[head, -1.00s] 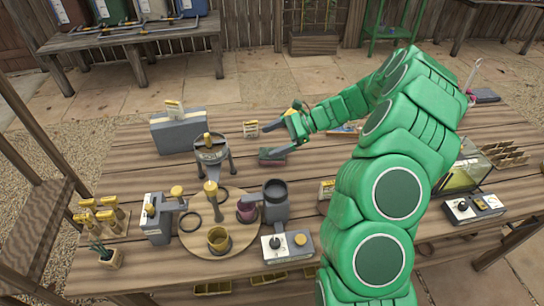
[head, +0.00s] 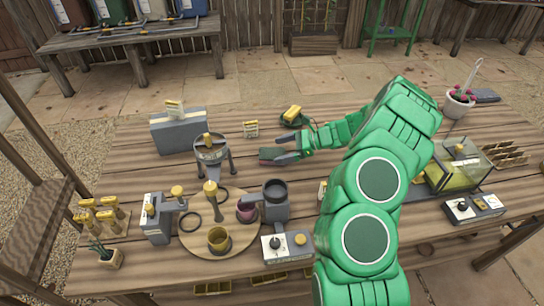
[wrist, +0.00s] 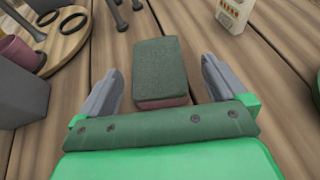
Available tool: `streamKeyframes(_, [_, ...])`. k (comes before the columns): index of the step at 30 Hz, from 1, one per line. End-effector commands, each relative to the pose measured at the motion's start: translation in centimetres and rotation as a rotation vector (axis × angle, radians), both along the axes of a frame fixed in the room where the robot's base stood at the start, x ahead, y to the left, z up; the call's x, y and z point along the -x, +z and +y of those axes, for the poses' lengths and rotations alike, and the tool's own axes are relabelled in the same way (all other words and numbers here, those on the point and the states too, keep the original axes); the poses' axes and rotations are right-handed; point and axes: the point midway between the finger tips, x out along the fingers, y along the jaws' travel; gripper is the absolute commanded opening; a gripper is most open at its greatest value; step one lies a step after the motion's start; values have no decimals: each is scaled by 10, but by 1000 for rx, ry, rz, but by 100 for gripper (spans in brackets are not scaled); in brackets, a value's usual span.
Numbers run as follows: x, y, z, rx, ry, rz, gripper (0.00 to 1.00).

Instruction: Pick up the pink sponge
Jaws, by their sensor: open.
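The pink sponge (wrist: 157,71) lies on the wooden table, with a dark green top and a pink lower side showing at its near end. In the head view the sponge (head: 269,153) is partly hidden by my gripper (head: 279,148). In the wrist view my gripper (wrist: 160,66) is open, one grey finger on each side of the sponge's near part. A gap shows between the sponge and each finger. I cannot tell exactly how high the fingers are above the table.
A grey tripod stand (head: 211,154) and a round wooden board (head: 196,243) with cups are to the left. A small card-like box (head: 250,129) and a yellow-topped dark item (head: 292,115) stand behind the sponge. A grey case (head: 178,133) is farther left.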

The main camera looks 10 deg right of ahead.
Motion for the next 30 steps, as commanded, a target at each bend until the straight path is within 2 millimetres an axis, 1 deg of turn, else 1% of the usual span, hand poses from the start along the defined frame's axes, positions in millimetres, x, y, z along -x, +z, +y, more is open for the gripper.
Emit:
streamKeyframes(7, [0, -12, 28, -5, 5, 3, 99])
streamKeyframes(10, [-3, -17, 39, -4, 4, 2, 99])
streamKeyframes(13, [-4, -19, 44, -1, 1, 1, 99])
streamKeyframes(19, [-5, -19, 44, -1, 1, 0, 99])
streamKeyframes(20, [-5, -19, 44, -1, 1, 0, 96])
streamKeyframes(30, [-5, -19, 44, -1, 1, -1, 44])
